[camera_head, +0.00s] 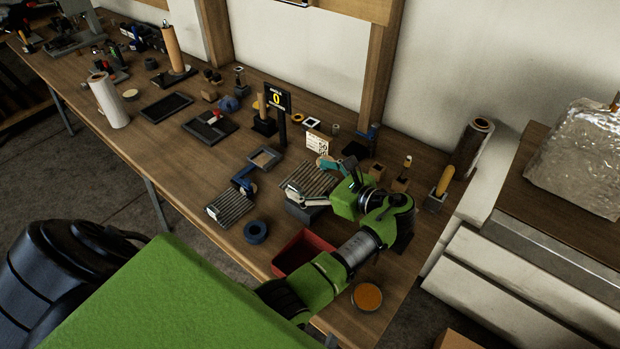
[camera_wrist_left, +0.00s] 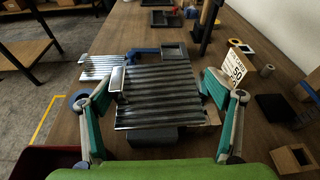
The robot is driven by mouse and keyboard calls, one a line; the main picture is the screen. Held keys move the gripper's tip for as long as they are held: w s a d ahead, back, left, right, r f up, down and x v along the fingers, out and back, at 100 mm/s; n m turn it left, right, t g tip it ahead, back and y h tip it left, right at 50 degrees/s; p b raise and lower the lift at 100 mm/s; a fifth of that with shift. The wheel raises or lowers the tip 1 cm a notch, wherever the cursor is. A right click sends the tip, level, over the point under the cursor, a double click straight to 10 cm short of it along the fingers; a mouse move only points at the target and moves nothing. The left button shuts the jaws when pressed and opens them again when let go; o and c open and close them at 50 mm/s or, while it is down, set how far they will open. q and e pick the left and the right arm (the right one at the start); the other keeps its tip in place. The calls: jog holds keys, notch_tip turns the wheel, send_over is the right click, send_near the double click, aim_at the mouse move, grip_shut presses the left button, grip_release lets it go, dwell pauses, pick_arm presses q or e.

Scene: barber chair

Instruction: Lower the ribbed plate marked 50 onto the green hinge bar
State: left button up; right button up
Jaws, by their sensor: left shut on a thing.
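My left gripper (camera_head: 316,180) is shut on a grey ribbed plate (camera_head: 305,176). In the left wrist view (camera_wrist_left: 158,95) the plate lies between the two teal-padded fingers, its ribs running across. A white card reading 50 (camera_head: 318,143) stands at the plate's far edge; it also shows in the left wrist view (camera_wrist_left: 238,66). I cannot tell whether it is fixed to the plate. A dark grey block (camera_wrist_left: 152,138) shows under the plate's near edge. I cannot make out a green hinge bar; the plate and fingers hide what is below. My right gripper is not in view.
Another ribbed plate (camera_head: 231,207) lies left, beside a blue bracket (camera_head: 243,183) and a small tray (camera_head: 264,158). A blue ring (camera_head: 255,232), red bin (camera_head: 303,250) and orange-filled dish (camera_head: 367,296) are nearer the front edge.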

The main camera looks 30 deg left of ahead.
aim_at(310, 194)
pick_arm(q)
jog(key=shift+m+g+h, duration=0.3)
jog(key=shift+m+h, duration=0.1)
jog(key=shift+h, duration=0.1)
jog(key=f, duration=0.1)
jog(key=s+f, duration=0.1)
jog(key=f, duration=0.2)
jog(key=shift+s+d+f, duration=0.25)
jog(key=shift+d, duration=0.15)
jog(key=o, duration=1.3)
jog(key=shift+o, duration=0.3)
jog(key=shift+a, duration=0.1)
jog(key=shift+f, duration=0.1)
notch_tip(310, 194, up, 14)
jog(key=w, duration=0.1)
jog(key=shift+w+a+n+y, duration=0.2)
jog(key=shift+a+n+y, duration=0.2)
jog(key=shift+a, duration=0.05)
jog(key=shift+r, duration=0.2)
jog(key=shift+s+f, duration=0.1)
